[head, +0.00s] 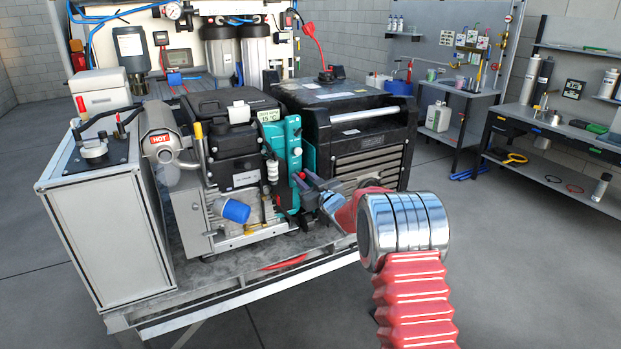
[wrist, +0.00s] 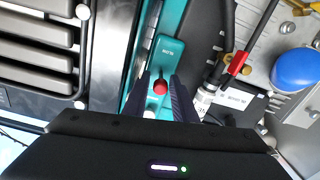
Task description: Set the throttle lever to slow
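The throttle lever (wrist: 161,87) shows a round red knob on a thin dark stem. It stands on a teal panel (wrist: 168,48), which carries small white lettering too small to read surely. In the wrist view my gripper (wrist: 162,84) is open, with one dark finger on each side of the red knob and a gap visible around it. In the head view my gripper (head: 318,192) reaches the teal panel (head: 291,165) on the engine's right side. The lever itself is hard to make out there, and the slot's lower end is hidden behind my gripper body in the wrist view.
A black generator (head: 345,130) stands close to the right of the panel. A red-tipped cable (wrist: 237,62) and a blue filter (wrist: 296,69) lie to the right in the wrist view. A muffler marked HOT (head: 160,140) sits left of the engine.

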